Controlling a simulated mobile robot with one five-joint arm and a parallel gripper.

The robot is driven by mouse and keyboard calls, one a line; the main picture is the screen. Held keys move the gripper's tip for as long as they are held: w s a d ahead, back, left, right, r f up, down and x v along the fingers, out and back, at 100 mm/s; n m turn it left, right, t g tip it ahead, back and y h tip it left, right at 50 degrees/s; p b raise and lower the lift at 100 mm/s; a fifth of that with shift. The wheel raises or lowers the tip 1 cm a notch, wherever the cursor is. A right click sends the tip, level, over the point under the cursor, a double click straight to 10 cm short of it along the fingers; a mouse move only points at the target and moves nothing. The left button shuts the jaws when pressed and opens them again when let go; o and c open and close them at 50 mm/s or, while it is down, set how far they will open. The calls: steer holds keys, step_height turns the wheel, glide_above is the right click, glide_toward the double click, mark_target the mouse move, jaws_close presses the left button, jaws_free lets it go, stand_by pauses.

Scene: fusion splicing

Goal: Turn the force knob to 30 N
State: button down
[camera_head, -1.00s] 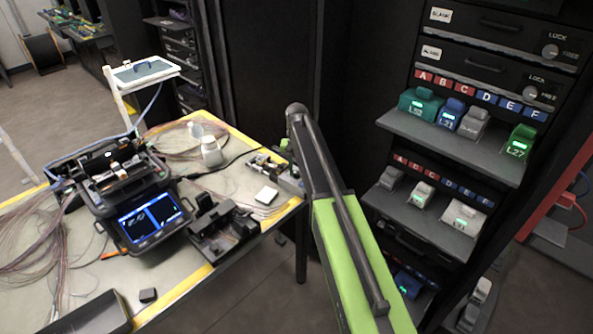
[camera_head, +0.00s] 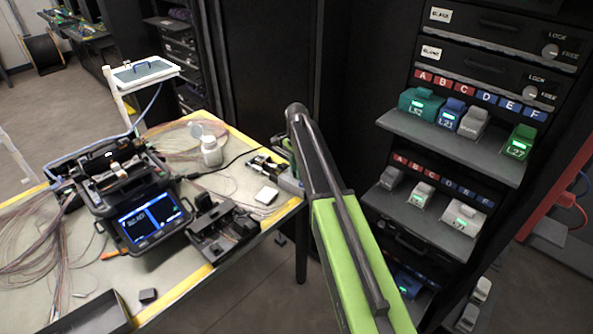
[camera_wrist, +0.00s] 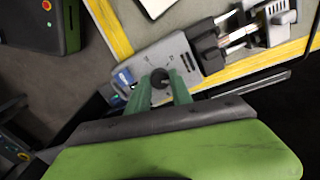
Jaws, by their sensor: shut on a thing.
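The force knob (camera_wrist: 160,78) is a small dark round knob on a grey device (camera_wrist: 143,68) at the table's edge in the wrist view. My gripper (camera_wrist: 159,90) has its two green fingers on either side of the knob and is shut on it. The device has a small blue display (camera_wrist: 124,77) at its left end; its reading is too small to make out. In the head view, the device (camera_head: 290,180) shows only in part beside my arm, and the knob and fingertips are hidden.
The fusion splicer (camera_head: 140,200) with a lit screen stands on the table, with a dark cutting tool (camera_head: 222,228) beside it. A white bottle (camera_head: 211,152) and loose fibres lie behind. A rack with shelves of coloured modules (camera_head: 455,145) stands to the right of my arm.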

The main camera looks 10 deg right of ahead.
steer(key=shift+m, duration=0.7)
steer(key=c, duration=1.1)
jaws_free()
steer(key=shift+c, duration=0.2)
step_height(320, 180, up, 18)
steer(key=p, duration=1.7)
steer(key=shift+f, duration=0.25)
steer(key=shift+f, duration=0.1)
